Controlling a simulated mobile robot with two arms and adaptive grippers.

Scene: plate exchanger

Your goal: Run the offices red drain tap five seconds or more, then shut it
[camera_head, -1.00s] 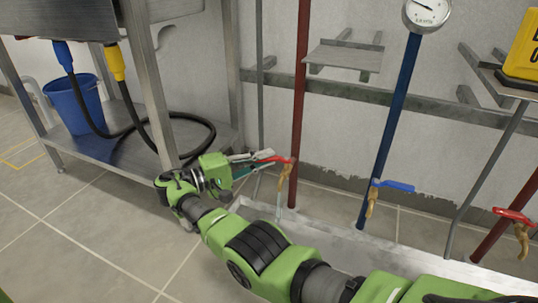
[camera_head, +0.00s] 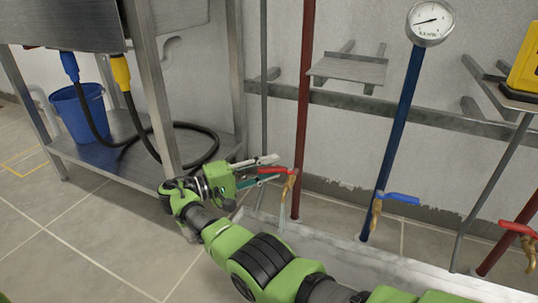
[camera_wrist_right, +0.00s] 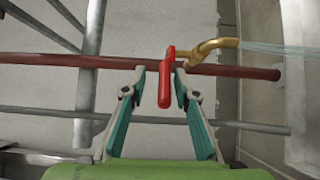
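My right gripper (camera_head: 277,167) is open, one finger on each side of the lever; a gap shows between lever and fingers in the wrist view (camera_wrist_right: 160,75). I cannot read a label telling which tap is for the offices. My left gripper is out of view.
A blue-handled tap (camera_head: 400,198) is on the blue pipe under a gauge (camera_head: 430,22). Another red tap (camera_head: 518,228) is at the far right. A pale trough (camera_head: 340,240) runs below the taps. A steel bench with a blue bucket (camera_head: 78,112) stands at left.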

